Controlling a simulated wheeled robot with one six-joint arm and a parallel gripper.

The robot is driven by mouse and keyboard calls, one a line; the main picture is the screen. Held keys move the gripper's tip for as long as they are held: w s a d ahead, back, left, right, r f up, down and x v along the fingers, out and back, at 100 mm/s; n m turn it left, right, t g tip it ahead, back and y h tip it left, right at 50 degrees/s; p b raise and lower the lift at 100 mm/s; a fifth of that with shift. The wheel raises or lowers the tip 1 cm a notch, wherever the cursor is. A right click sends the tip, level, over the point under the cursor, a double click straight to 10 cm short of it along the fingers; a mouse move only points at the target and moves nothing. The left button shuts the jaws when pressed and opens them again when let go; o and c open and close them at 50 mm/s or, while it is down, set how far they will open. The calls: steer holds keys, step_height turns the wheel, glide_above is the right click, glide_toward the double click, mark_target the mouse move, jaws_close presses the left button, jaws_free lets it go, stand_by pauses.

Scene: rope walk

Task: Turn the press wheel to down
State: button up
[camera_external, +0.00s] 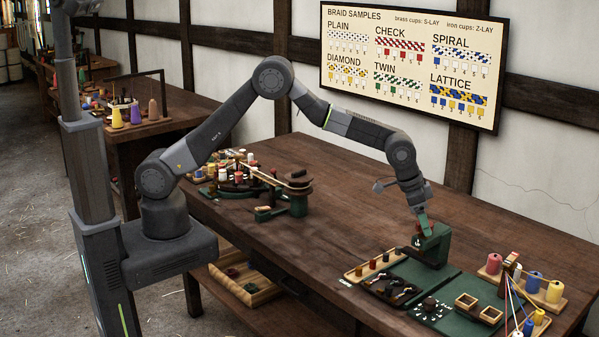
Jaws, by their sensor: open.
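My arm reaches over the long wooden table from the left, with its end pointing down. My gripper (424,222) is open, at the top of a small green press-like stand (434,249) on the right half of the table. The fingertips are at or just above the stand's top; I cannot tell if they touch it. The press wheel cannot be made out clearly at this size, and the gripper hides part of the stand's top. Whether the wheel is up or down cannot be read.
Green mats (458,322) with small parts lie in front of the stand. A wooden tray (360,274) of cups is left of it, and a spool rack (537,296) is at the right. Another green device (298,205) stands mid-left. The table's back middle is clear.

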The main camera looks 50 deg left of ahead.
steer(key=c, duration=1)
